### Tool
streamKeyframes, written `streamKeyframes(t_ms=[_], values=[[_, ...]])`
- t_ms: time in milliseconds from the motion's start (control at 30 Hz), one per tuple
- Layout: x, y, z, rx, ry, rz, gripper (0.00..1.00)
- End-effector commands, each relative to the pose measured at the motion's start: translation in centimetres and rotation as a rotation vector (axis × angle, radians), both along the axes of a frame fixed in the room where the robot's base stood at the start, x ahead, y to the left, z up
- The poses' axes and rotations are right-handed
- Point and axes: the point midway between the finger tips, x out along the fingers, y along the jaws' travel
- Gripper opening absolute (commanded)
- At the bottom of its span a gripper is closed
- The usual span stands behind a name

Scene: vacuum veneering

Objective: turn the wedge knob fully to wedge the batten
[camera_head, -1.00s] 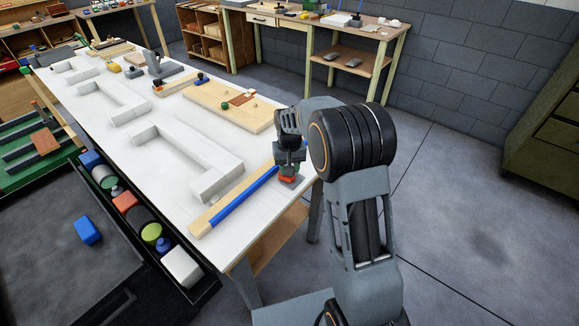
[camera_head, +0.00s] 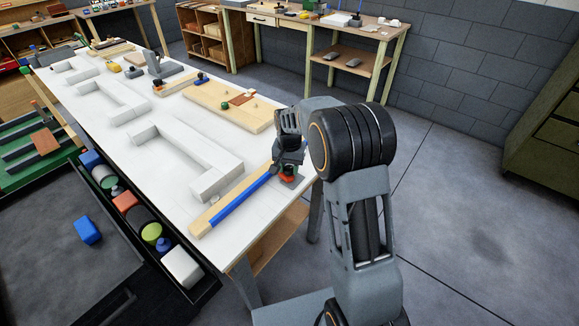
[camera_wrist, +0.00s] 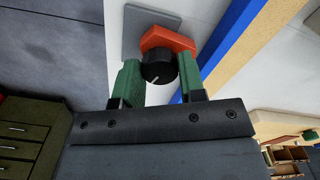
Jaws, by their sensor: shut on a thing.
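The wedge knob (camera_wrist: 158,68) is black with a white pointer line and sits at an orange block (camera_wrist: 165,41) on a grey plate (camera_wrist: 135,22). My gripper (camera_wrist: 160,77) has its two green fingers on either side of the knob and is shut on it. In the head view my gripper (camera_head: 287,168) is at the near right end of the white table, and it largely hides the knob. A blue batten (camera_head: 240,199) lies along a pale wooden strip (camera_head: 208,220). It also shows in the wrist view (camera_wrist: 228,38), right of the orange block.
The white table (camera_head: 160,185) carries several white U-shaped frames (camera_head: 195,150) and a wooden board (camera_head: 215,105) behind my gripper. A drawer with coloured jars and blocks (camera_head: 150,233) is at the left. Open floor (camera_head: 470,230) lies to the right.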

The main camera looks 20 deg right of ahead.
Motion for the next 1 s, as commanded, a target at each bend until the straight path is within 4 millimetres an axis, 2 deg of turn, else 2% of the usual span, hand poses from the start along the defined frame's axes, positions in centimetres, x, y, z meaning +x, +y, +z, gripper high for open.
streamKeyframes(t_ms=[267,300,533,833,1000], values=[[0.2,0.0,0.3,0.0,-0.01,0.001,0.14],[0.2,0.0,0.3,0.0,-0.01,0.001,0.41],[0.1,0.0,0.1,0.0,-0.006,0.001,0.63],[0.1,0.0,0.4,0.0,-0.004,0.002,0.63],[0.1,0.0,2.6,0.0,-0.007,0.002,0.63]])
